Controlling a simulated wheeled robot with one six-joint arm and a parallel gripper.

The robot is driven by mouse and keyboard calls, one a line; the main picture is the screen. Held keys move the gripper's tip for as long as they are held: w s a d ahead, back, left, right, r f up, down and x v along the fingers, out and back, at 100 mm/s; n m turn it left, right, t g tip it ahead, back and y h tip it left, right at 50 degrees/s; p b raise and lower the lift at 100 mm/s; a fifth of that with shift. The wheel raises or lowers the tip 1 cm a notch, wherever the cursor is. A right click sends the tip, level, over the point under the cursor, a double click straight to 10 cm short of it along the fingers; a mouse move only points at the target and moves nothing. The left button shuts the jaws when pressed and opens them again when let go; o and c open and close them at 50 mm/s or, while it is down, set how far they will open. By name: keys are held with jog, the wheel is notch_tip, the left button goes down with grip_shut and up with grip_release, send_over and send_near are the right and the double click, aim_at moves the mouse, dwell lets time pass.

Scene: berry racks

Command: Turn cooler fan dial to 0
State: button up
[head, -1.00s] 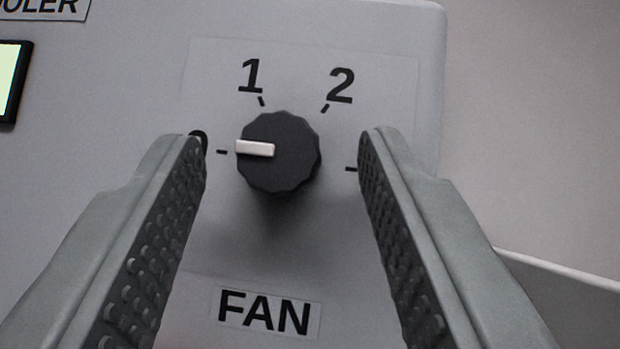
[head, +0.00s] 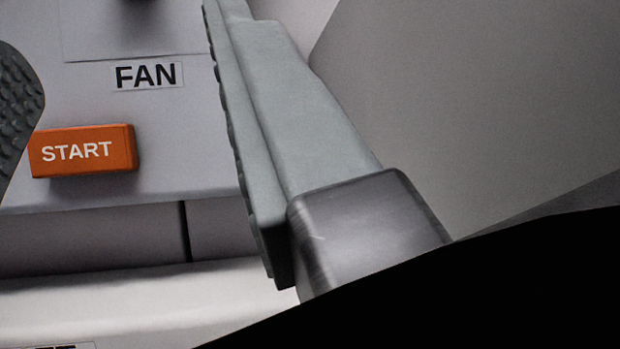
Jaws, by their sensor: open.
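In the head view only a dark sliver at the top edge, likely the bottom of the fan dial (head: 140,5), shows above the FAN label (head: 147,75). Its pointer and numbers are out of the picture. My gripper (head: 122,45) is open and empty. Its right finger runs down from the top middle, and part of the left finger shows at the left edge. The FAN label lies between the fingers in the picture. I cannot tell how far the fingers are from the panel.
An orange START button (head: 83,151) sticks out of the grey cooler panel (head: 190,140) below the FAN label, close to my left finger in the picture. A pale ledge (head: 130,300) lies below the panel. A plain grey surface fills the right side.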

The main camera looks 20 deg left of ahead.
jog(key=v, duration=0.7)
jog(key=shift+s, duration=0.35)
jog(key=shift+a, duration=0.15)
jog(key=w+a+r+m+t+h, duration=0.3)
jog(key=w+a+r+m+t, duration=0.1)
jog(key=w+a+r, duration=0.4)
notch_tip(320, 180, up, 3)
jog(key=shift+w+a+r+m, duration=0.2)
jog(key=shift+w+a+m, duration=0.1)
jog(key=shift+a+m, duration=0.6)
jog(key=shift+a, duration=0.1)
grip_shut()
jog(key=shift+n, duration=0.3)
